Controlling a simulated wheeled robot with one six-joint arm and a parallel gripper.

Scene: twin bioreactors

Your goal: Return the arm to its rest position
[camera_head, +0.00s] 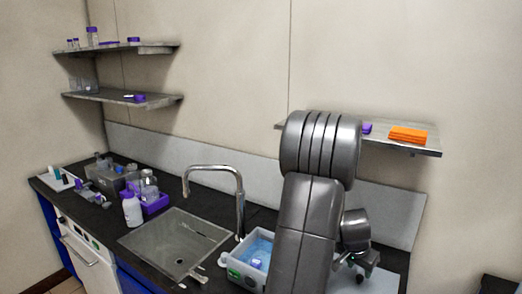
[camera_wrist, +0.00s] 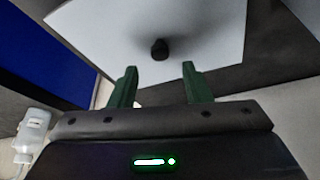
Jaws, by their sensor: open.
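My arm rises on the right of the head view, in front of the counter. My gripper (camera_wrist: 160,86) shows in the wrist view with its two green fingers apart and nothing between them. In the head view the gripper (camera_head: 354,262) is small and partly hidden behind my arm links, over the right part of the counter. Beyond the fingers in the wrist view is a white panel (camera_wrist: 205,35) with a dark round knob-like thing (camera_wrist: 160,49) on it.
The sink (camera_head: 175,243) and its tap (camera_head: 240,195) lie left of my arm. A grey tub with blue liquid (camera_head: 259,250) stands close beside the arm. A wall shelf (camera_head: 425,150) with an orange stack (camera_head: 408,134) is behind it. Bottles (camera_head: 132,210) stand on the left counter.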

